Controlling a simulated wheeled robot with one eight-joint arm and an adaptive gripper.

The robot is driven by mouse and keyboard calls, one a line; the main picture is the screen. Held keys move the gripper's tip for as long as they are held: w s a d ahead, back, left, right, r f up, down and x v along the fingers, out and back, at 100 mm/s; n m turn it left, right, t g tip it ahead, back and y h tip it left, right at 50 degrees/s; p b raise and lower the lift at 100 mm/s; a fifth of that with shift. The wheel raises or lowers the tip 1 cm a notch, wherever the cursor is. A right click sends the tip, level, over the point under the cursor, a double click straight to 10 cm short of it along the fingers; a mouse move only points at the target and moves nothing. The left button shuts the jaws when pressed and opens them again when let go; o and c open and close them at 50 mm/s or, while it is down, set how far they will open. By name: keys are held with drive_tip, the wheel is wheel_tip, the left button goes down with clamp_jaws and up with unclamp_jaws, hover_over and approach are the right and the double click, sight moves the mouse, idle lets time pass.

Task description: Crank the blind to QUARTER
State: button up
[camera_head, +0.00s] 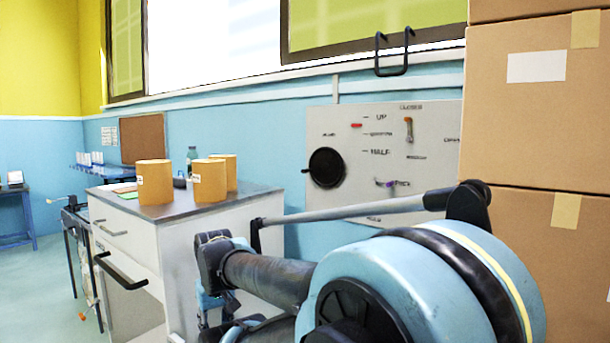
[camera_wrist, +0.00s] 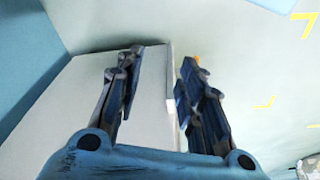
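A pale control panel (camera_head: 340,120) is on the blue wall. A small red marker (camera_head: 357,125) sits beside a column of labels reading UP, a small blurred word, and HALF. The red marker is a little below the UP line and above the blurred word. My gripper is open and empty in the wrist view (camera_wrist: 160,62), its two fingers apart. In the head view it is largely hidden behind my arm, left of and below the panel.
A white cabinet (camera_head: 130,229) with a dark top stands left of my arm, carrying several orange-brown rolls (camera_head: 209,182). Stacked cardboard boxes (camera_head: 545,130) block the right. A small orange-topped lever (camera_head: 408,130) and a purple item (camera_head: 385,183) are on the panel.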

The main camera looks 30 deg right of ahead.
drive_tip(key=m+t+h, duration=0.5)
drive_tip(key=m+h, duration=0.8)
drive_tip(key=h, duration=0.4)
approach(311, 170)
drive_tip(key=x, duration=0.3)
drive_tip(key=w+x, duration=0.1)
drive_tip(key=x, duration=0.3)
clamp_jaws()
drive_tip(key=shift+a+f, duration=0.1)
drive_tip(key=shift+a, duration=0.05)
drive_tip(key=shift+d+m, duration=0.25)
drive_tip(key=shift+m, duration=0.15)
